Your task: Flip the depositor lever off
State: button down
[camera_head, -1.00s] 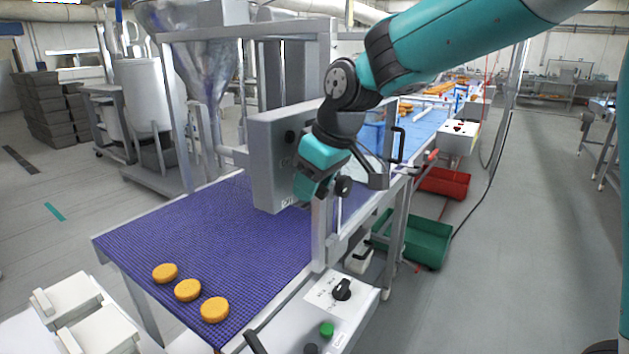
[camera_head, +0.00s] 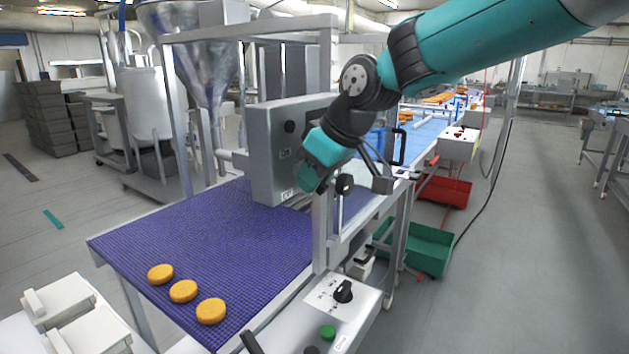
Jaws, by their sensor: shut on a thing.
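The depositor's grey control box (camera_head: 262,160) stands over the near end of the blue belt. Its face has a black round knob (camera_head: 290,127) with small labels below it, one near the bottom edge. My gripper (camera_head: 308,181), teal and dark, is at the right part of this face, low down and below the knob's height. It is shut on the depositor lever, which the gripper itself hides. The lever's exact angle cannot be seen.
Three orange rounds (camera_head: 183,291) lie on the blue belt (camera_head: 190,235). A metal frame post (camera_head: 320,225) stands close beside my gripper. A panel with a black switch (camera_head: 343,291) is in front.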

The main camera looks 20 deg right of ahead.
jog(key=c, duration=1)
grip_release()
jog(key=shift+c, duration=0.2)
jog(key=v, duration=1.7)
jog(key=shift+d, duration=0.15)
jog(key=shift+r, duration=0.15)
jog(key=s+a+f+g, duration=0.2)
jog(key=s+a+f, duration=0.2)
jog(key=s+f, duration=0.5)
jog(key=s+a+f+g, duration=0.3)
jog(key=s+a+f, duration=0.2)
jog(key=s+f, duration=0.4)
notch_tip(320, 180, down, 3)
jog(key=shift+s+f+y, duration=0.1)
jog(key=shift+s+y, duration=0.1)
jog(key=shift+y, duration=0.1)
